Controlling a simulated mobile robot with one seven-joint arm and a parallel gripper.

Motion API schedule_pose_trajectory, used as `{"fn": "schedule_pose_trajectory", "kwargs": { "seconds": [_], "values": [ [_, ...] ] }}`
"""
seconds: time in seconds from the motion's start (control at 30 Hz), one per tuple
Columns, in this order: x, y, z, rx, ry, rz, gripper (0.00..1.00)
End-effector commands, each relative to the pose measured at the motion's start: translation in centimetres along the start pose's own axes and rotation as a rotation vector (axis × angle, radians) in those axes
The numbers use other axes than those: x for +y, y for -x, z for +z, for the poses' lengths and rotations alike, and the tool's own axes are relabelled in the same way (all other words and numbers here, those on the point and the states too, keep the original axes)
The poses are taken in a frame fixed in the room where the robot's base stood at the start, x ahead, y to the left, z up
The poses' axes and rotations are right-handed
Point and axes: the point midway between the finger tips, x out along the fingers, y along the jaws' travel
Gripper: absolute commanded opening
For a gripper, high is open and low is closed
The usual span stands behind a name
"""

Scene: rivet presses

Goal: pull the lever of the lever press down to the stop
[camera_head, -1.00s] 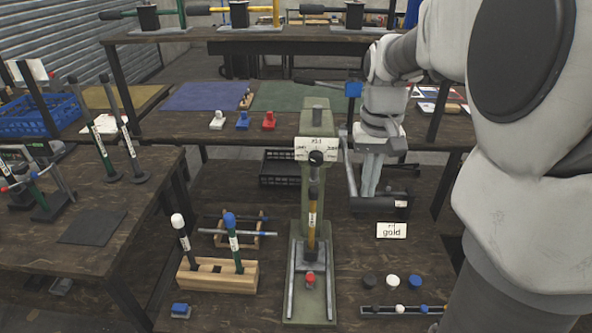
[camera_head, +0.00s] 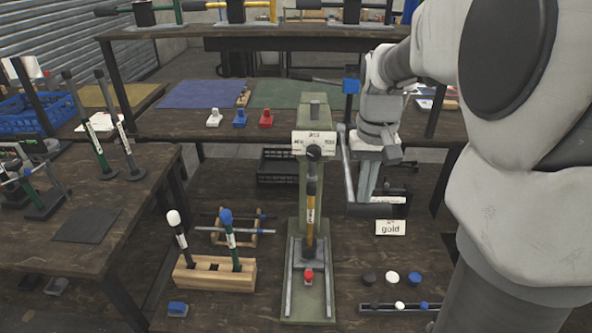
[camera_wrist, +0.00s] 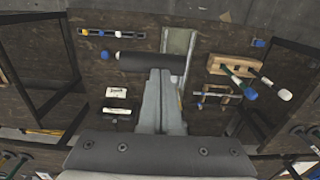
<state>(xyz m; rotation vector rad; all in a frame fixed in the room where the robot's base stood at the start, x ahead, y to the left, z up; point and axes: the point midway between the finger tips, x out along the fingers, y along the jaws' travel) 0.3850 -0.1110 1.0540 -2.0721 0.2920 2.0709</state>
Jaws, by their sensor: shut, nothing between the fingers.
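The lever press is the green upright stand (camera_head: 313,190) in the middle of the head view. Its lever arm (camera_head: 347,172) slants down along its right side. It ends in a thick, dark horizontal grip (camera_head: 378,211), which also shows in the wrist view (camera_wrist: 150,62). My gripper (camera_head: 366,194) is shut and empty, pointing down at the grip. In the wrist view the closed fingertips (camera_wrist: 160,72) reach the grip's edge; I cannot tell whether they touch it. A yellow-and-black rod (camera_head: 311,212) stands at the front of the press, above a small red piece (camera_head: 308,276).
A wooden block (camera_head: 214,275) with two capped tools stands left of the press. A "gold" sign (camera_head: 390,228) and several coloured caps (camera_head: 392,277) lie to the right. A black crate (camera_head: 276,168) is behind. My arm hides the far right.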

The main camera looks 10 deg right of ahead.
Motion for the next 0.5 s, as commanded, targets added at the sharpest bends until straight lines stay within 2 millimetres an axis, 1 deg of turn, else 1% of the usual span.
{"fn": "schedule_pose_trajectory", "kwargs": {
  "seconds": [0.27, 0.5],
  "values": [
    [0.0, -0.1, 0.0, -0.001, 0.000, 0.000, 0.00],
    [0.0, -1.3, -0.1, -0.002, 0.000, 0.000, 0.00]
  ]
}}
